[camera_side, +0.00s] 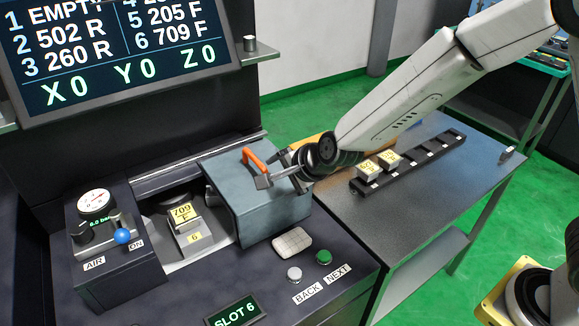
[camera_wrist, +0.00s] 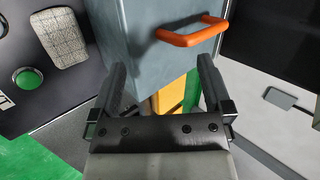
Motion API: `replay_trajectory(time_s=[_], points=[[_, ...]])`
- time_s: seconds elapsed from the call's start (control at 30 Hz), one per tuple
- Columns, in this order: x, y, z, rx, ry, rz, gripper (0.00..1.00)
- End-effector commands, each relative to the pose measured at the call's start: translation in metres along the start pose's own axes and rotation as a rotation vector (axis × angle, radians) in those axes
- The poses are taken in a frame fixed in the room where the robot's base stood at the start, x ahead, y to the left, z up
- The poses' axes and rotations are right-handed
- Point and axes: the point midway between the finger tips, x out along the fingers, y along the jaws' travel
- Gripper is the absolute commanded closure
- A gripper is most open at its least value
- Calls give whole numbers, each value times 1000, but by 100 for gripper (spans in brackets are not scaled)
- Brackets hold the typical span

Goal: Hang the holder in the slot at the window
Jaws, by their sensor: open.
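The window (camera_side: 165,255) at the front of the machine is open. In it a holder with a yellow 709 F label (camera_side: 184,214) sits above a plate marked 6 (camera_side: 194,237). A grey-blue cover (camera_side: 262,205) stands to the right of the opening, with an orange handle (camera_side: 262,161) on top; cover (camera_wrist: 170,75) and handle (camera_wrist: 190,36) also show in the wrist view. My gripper (camera_side: 272,172) is open and empty at the handle's right; in the wrist view its fingers (camera_wrist: 162,82) point at the cover, with the handle beyond them. Two yellow-labelled holders (camera_side: 368,170) (camera_side: 388,158) stand in a black rack.
The rack (camera_side: 425,152) lies on the grey side table (camera_side: 420,185). A white-grey pad (camera_side: 292,242), BACK button (camera_side: 294,274) and green NEXT button (camera_side: 324,257) sit in front of the cover. The air unit with blue-knobbed lever (camera_side: 122,236) is at left. A small display reads SLOT 6 (camera_side: 236,313).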

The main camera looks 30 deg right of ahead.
Motion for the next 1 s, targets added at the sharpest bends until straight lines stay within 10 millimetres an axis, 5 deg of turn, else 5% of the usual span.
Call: replay_trajectory(time_s=[0.6,0.8,1.0], points=[[-116,122,-123,-1133,-175,411,0],[-141,152,-140,-1341,-262,498,0],[-148,160,-144,-1396,-290,520,0]])
